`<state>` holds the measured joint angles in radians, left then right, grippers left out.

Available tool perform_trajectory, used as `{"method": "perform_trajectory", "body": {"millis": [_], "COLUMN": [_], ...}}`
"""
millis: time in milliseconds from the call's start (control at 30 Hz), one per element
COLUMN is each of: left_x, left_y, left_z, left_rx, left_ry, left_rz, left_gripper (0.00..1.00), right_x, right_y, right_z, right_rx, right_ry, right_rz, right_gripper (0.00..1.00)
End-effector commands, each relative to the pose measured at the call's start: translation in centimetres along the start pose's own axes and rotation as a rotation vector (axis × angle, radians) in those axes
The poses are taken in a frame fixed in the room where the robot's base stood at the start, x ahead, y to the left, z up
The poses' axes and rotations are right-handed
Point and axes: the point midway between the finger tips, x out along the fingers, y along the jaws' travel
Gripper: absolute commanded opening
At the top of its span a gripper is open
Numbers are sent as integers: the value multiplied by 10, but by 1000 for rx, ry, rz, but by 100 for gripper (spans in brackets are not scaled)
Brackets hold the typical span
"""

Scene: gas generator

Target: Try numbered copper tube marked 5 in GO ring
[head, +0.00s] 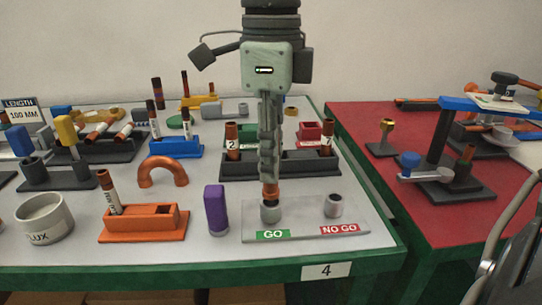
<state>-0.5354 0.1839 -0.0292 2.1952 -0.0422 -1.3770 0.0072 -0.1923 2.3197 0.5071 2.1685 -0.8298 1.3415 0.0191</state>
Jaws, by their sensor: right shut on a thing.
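My right gripper (269,178) hangs down from the top middle, shut on a copper tube (271,190). The tube is upright, and its number is hidden by the fingers. Its lower end is at the grey GO ring (270,211); I cannot tell whether it is inside the ring or just above it. The GO ring stands on a light grey plate (300,222) behind a green GO label (273,235). The NO GO ring (333,205) stands empty on the right of that plate. My left gripper is not in view.
A dark rack (300,166) behind holds copper tubes, one marked 2 (232,143). A purple block (216,209) stands close left of the plate. An orange holder (143,224) and a FLUX pot (44,218) are further left. A red table (415,215) adjoins at right.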

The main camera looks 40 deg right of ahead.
Motion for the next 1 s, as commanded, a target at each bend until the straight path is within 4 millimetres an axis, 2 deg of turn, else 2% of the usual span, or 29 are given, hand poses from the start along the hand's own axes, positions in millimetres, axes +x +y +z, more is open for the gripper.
{"method": "perform_trajectory", "body": {"millis": [267, 700, 1000], "left_x": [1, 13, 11], "left_y": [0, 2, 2], "left_z": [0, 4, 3], "left_rx": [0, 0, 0], "left_ry": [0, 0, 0], "left_rz": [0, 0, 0], "left_gripper": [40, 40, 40], "right_x": [1, 14, 12], "right_y": [0, 0, 0], "right_z": [0, 0, 0], "right_rx": [0, 0, 0], "right_ry": [0, 0, 0], "right_rz": [0, 0, 0], "right_gripper": [0, 0, 0]}}
